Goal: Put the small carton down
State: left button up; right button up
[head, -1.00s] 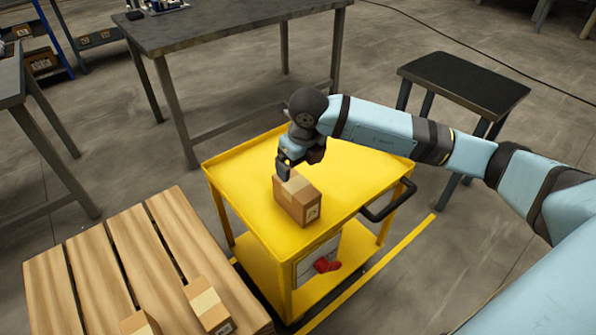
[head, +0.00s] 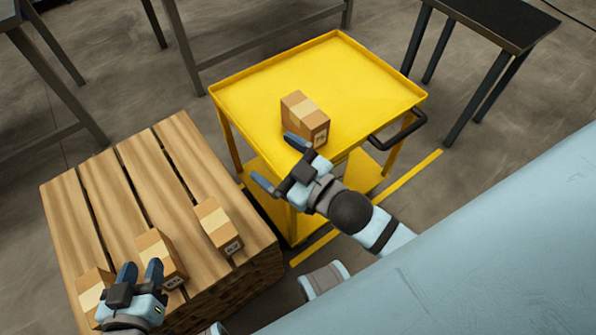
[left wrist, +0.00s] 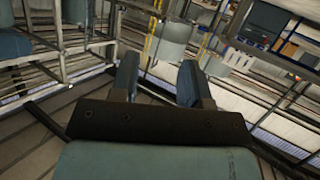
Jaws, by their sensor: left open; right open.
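A small brown carton (head: 305,118) with pale tape and a label rests on the yellow cart's top (head: 350,85). My right gripper (head: 281,163) is open and empty, just on the near side of the carton, over the cart's near edge; one finger appears close to the carton, and I cannot tell whether it touches. My left gripper (head: 141,268) is open at the lower left and overlaps cartons on the pallet in the picture. In the left wrist view my left gripper (left wrist: 158,78) shows two spread fingers with nothing between them.
Three similar cartons, one at the right (head: 218,226), one in the middle (head: 160,254) and one at the left (head: 93,292), lie on the wooden pallet (head: 85,205). The cart has a black handle (head: 400,132). A dark table (head: 500,22) stands at the upper right. Much of the cart top is clear.

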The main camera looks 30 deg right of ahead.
jog(key=s+d+f+m+g+h, duration=0.1)
jog(key=s+f+m+g, duration=0.3)
jog(key=f, duration=0.3)
jog(key=shift+s+d+h, duration=0.15)
jog(key=shift+s+h, duration=0.25)
jog(key=shift+s, duration=0.3)
jog(key=shift+r, duration=0.1)
